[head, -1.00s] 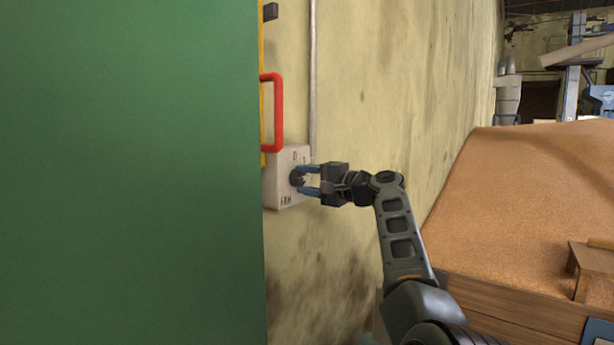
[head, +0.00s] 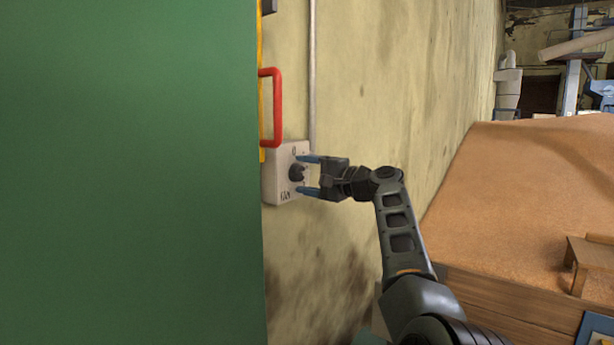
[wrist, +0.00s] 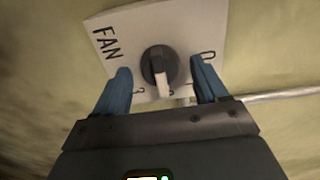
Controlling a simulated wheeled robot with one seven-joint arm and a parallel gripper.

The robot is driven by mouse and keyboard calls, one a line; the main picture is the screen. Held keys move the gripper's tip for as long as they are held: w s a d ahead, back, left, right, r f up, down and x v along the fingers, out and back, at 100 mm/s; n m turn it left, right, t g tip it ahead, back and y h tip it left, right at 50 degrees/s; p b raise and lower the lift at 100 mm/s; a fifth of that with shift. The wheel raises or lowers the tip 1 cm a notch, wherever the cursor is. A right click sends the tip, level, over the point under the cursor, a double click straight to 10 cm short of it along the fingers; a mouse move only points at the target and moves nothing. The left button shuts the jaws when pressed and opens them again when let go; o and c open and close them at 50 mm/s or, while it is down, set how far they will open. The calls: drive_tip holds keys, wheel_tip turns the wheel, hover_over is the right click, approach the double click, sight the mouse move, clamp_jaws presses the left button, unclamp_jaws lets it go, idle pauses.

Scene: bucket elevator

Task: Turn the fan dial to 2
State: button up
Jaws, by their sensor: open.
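The fan box (head: 287,190) is a pale grey box on the wall, marked FAN, with a round dark dial (head: 297,172) on its face. In the wrist view the dial (wrist: 153,62) has a pale pointer aimed down toward my gripper. A 0 shows to its right and a numeral at its lower left; the marks near the pointer are partly hidden, so I cannot tell its exact setting. My gripper (head: 303,174) is open, its blue fingers on either side of the dial with gaps between. In the wrist view the fingers (wrist: 161,72) straddle the dial, apart from it.
A large green panel (head: 130,170) fills the left, with a red handle (head: 277,108) at its edge just above the box. A conduit pipe (head: 312,80) runs up the wall from the box. A wooden-sided bin of brown grain (head: 540,190) lies at right.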

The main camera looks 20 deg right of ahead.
drive_tip(key=b+v, duration=0.1)
drive_tip(key=v, duration=0.6)
drive_tip(key=shift+s+d+b, duration=0.25)
drive_tip(key=shift+s+b, duration=0.05)
drive_tip(key=shift+b, duration=0.05)
